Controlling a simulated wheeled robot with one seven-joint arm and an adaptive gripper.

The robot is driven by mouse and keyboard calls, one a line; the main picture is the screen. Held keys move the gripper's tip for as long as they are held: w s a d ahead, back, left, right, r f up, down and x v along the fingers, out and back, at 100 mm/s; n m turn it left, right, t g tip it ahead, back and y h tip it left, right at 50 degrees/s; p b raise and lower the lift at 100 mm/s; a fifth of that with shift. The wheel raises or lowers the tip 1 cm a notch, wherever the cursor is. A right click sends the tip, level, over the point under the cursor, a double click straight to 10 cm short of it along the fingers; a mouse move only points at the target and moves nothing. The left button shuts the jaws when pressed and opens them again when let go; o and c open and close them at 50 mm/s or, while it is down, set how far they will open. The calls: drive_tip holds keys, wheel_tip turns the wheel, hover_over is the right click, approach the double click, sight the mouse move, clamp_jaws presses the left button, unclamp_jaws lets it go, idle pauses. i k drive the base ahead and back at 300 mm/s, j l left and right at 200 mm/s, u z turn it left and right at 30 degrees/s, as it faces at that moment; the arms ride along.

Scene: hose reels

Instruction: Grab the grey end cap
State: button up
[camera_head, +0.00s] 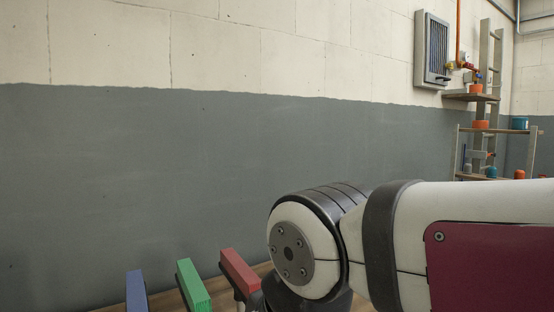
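I do not see a grey end cap for the task in the camera_head view. My arm comes in from the right, and its near joint bends down past the bottom edge. The grey bolted disc on that joint is part of my own arm. My gripper is not clearly in view. Small dark parts show just under the red block, too cut off to tell what they are.
A blue block (136,291), a green block (192,285) and a red block (240,271) stand at the bottom, above a wooden surface. A grey and cream wall (150,180) is behind. A shelf rack (500,131) with small items and a wall cabinet (432,50) are at right.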

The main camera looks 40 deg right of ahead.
sight(466, 170)
drive_tip(key=l+z, duration=0.15)
drive_tip(key=z, duration=0.3)
drive_tip(key=i+l+z, duration=0.15)
drive_tip(key=z, duration=0.3)
drive_tip(key=i+l+z, duration=0.1)
drive_tip(key=z, duration=0.35)
drive_tip(key=i+z, duration=0.15)
drive_tip(key=z, duration=0.3)
drive_tip(key=i+z, duration=0.15)
drive_tip(key=z, duration=0.35)
drive_tip(key=i+l+z, duration=0.3)
drive_tip(key=i+l, duration=0.2)
drive_tip(key=i+l+z, duration=0.3)
drive_tip(key=i+l, duration=0.25)
drive_tip(key=i+l+z, duration=0.15)
drive_tip(key=i, duration=0.8)
drive_tip(key=i+l+z, duration=0.2)
drive_tip(key=i, duration=0.75)
drive_tip(key=i+u, duration=0.45)
drive_tip(key=i, duration=0.15)
drive_tip(key=i+l+u, duration=0.2)
drive_tip(key=i+u, duration=0.2)
drive_tip(key=i, duration=0.15)
